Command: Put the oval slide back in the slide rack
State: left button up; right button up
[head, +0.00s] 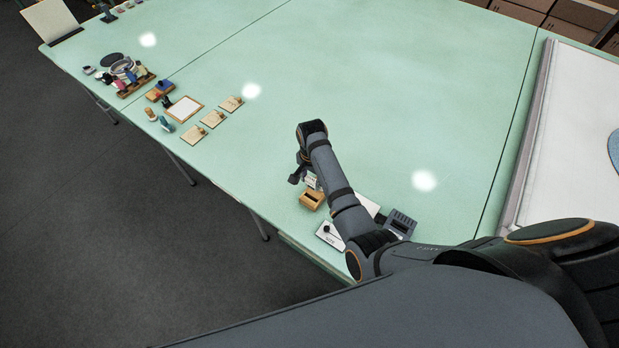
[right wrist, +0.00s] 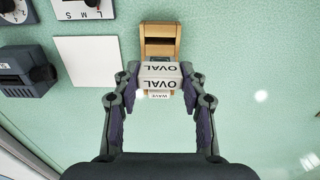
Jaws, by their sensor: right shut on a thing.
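My right gripper (head: 303,181) is shut on the oval slide. In the right wrist view the right gripper (right wrist: 161,80) has one finger on each side of the white oval slide (right wrist: 160,76), which reads OVAL on two faces. The wooden slide rack (head: 312,200) is under or just beside the gripper. In the right wrist view the rack (right wrist: 160,31) shows a dark empty slot beyond the slide. A white piece marked WAVE (right wrist: 159,95) shows on the near side of the oval slide. I cannot tell whether the oval slide touches the rack. My left gripper is not in view.
A white square plate (right wrist: 86,62) and a grey slotted device (right wrist: 27,71) lie left of the rack in the wrist view, with a dial panel marked L M S (right wrist: 84,10). Cards (head: 213,119) and a tool holder (head: 136,87) stand farther left. The table's middle is clear.

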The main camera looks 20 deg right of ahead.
aim_at(311, 187)
jog(key=shift+d+f, duration=0.1)
jog(key=shift+f, duration=0.35)
notch_tip(311, 187, down, 2)
jog(key=shift+f, duration=0.1)
notch_tip(311, 187, down, 2)
jog(key=shift+f+b, duration=0.1)
jog(key=shift+b, duration=0.45)
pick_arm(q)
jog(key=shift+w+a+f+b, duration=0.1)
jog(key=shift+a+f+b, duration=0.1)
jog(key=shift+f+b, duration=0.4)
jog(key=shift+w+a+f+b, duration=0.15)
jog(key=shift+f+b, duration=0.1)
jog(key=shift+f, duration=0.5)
pick_arm(e)
jog(key=shift+f, duration=1.55)
jog(key=o, duration=1.4)
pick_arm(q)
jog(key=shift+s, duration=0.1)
